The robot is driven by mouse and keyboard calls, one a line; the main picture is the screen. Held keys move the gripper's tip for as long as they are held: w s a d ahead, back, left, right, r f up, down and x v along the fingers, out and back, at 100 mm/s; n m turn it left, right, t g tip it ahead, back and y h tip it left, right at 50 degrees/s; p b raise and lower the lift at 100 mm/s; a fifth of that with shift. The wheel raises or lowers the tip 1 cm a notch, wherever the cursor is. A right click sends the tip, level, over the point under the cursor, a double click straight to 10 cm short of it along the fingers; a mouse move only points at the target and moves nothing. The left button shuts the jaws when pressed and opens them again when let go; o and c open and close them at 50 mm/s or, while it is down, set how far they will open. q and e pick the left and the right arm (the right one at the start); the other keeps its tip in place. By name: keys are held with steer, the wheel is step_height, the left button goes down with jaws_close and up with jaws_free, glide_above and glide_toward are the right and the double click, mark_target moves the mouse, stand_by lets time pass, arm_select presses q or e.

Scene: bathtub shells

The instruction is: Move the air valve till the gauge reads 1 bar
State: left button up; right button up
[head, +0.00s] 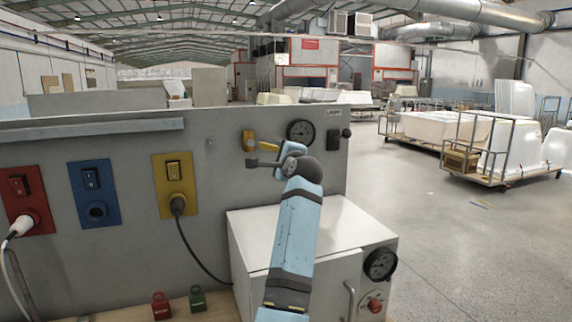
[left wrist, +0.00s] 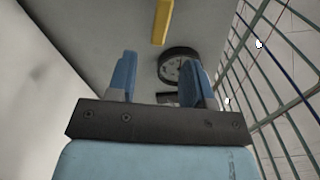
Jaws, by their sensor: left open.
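The yellow air valve (head: 248,141) is on the grey panel, with its handle pointing right in the head view. The round dark-rimmed gauge (head: 301,132) is to its right; its needle is too small to read. My left gripper (head: 271,153) is in front of the panel, just below the valve and gauge, and partly hides the handle's end. In the left wrist view its blue fingers (left wrist: 163,75) are apart and empty. The yellow handle (left wrist: 162,22) lies beyond the fingertips, and the gauge (left wrist: 172,67) is partly behind the right finger. My right gripper is out of view.
A black switch (head: 334,139) with a knob is right of the gauge. A white cabinet (head: 310,232) with a second gauge (head: 380,263) stands below. Red, blue and yellow socket plates (head: 173,203) are on the left. Red and green padlock-like blocks (head: 160,306) sit on the bench.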

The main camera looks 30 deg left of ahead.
arm_select(q)
steer(key=shift+v, duration=2.25)
steer(key=shift+f, duration=0.1)
